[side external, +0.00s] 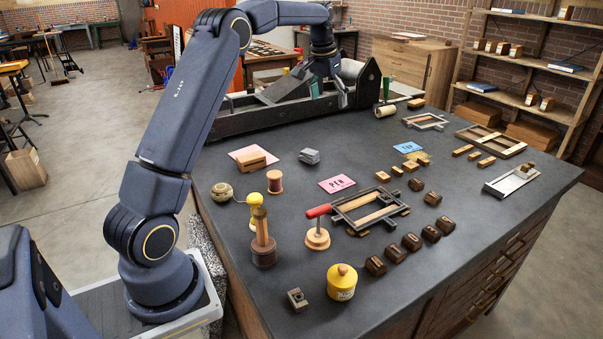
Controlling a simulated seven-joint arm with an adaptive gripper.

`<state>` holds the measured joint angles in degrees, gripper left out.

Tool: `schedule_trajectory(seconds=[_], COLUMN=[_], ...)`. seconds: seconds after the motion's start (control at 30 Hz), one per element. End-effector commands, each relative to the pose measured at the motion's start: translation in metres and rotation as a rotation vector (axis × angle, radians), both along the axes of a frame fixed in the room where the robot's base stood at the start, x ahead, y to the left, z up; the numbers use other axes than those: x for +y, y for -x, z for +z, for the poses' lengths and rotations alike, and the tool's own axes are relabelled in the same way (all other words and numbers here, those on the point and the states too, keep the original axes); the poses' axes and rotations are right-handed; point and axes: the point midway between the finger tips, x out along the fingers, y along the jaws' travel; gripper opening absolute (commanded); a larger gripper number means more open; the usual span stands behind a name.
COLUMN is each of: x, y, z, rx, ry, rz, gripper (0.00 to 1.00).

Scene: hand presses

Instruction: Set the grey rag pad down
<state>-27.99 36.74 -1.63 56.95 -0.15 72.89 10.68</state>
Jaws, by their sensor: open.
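A small grey folded pad (309,156), which looks like the rag pad, lies on the dark bench top left of the middle. Nothing holds it. My gripper (329,94) is at the far side of the bench, over the long dark press bed (262,121), well behind and above the pad. Its fingers are apart. They are small in this view, and I see nothing clearly held between them.
Near the pad are a pink sheet with a wooden block (254,158), a thread spool (275,182) and a pink card (337,184). Bare bench surrounds the pad.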

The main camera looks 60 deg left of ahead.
Motion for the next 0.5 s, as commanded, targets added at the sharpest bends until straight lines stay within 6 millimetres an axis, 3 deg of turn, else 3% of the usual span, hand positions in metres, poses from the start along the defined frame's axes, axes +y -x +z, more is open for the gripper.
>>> schedule_trajectory(seconds=[0.03,0.1,0.23,0.37,0.5], x=[-0.031,-0.07,-0.135,-0.188,-0.227], y=[0.013,0.035,0.091,0.159,0.23], z=[0.024,0.047,0.072,0.073,0.05], rx=[-0.021,-0.046,-0.096,-0.15,-0.204], ry=[-0.012,-0.022,-0.034,-0.038,-0.032], rz=[-0.028,-0.06,-0.117,-0.173,-0.228], gripper=[0.89,0.89,0.89,0.89,0.89])
